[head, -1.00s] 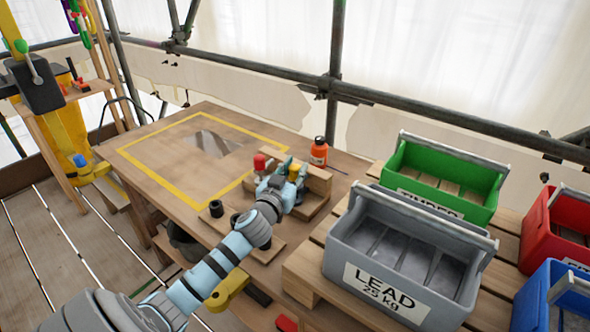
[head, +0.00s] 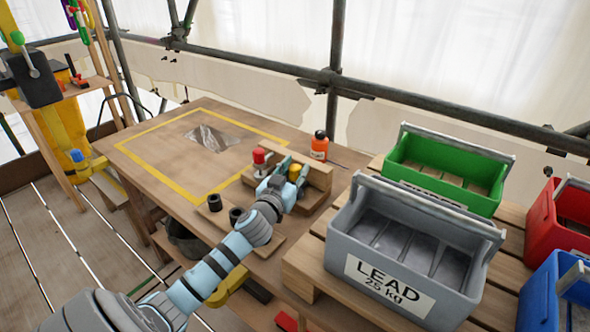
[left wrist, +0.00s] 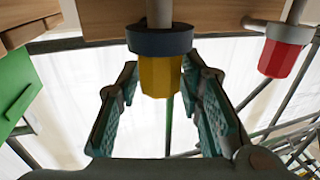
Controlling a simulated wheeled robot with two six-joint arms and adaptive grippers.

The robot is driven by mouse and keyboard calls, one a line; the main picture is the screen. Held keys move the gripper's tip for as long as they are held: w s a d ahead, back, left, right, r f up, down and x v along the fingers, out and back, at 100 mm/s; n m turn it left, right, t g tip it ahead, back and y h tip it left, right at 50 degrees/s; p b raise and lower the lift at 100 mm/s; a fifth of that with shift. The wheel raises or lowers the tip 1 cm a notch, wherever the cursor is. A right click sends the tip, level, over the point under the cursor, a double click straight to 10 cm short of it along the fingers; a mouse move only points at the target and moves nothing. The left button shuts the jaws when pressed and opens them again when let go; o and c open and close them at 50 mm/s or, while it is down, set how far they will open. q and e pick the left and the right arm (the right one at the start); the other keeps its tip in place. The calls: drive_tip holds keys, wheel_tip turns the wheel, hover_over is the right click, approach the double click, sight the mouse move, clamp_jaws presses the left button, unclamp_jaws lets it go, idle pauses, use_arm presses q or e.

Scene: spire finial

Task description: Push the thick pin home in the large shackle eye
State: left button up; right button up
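A pin with a yellow knob (head: 294,171) and a pin with a red knob (head: 259,156) stand at the wooden rack on the table. In the left wrist view the yellow knob (left wrist: 160,76) has a dark collar and a pale shaft; the red knob (left wrist: 281,57) is off to the right. My left gripper (head: 284,168) is at the yellow knob. In the wrist view its teal fingers (left wrist: 160,105) are spread on both sides of that knob, with a gap visible on the left. I cannot tell which pin is thick. I cannot make out the large shackle eye. My right gripper is not in view.
Two dark hollow cylinders (head: 214,202) (head: 236,214) stand on a board in front of the rack. An orange bottle (head: 319,146) stands behind it. Grey (head: 388,283) and green (head: 443,200) crates are at the right. The yellow-taped table area (head: 170,150) is mostly clear.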

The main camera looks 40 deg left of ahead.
use_arm(q)
drive_tip(key=shift+o, duration=0.9)
wheel_tip(320, 180, up, 10)
drive_tip(key=shift+r, duration=0.1)
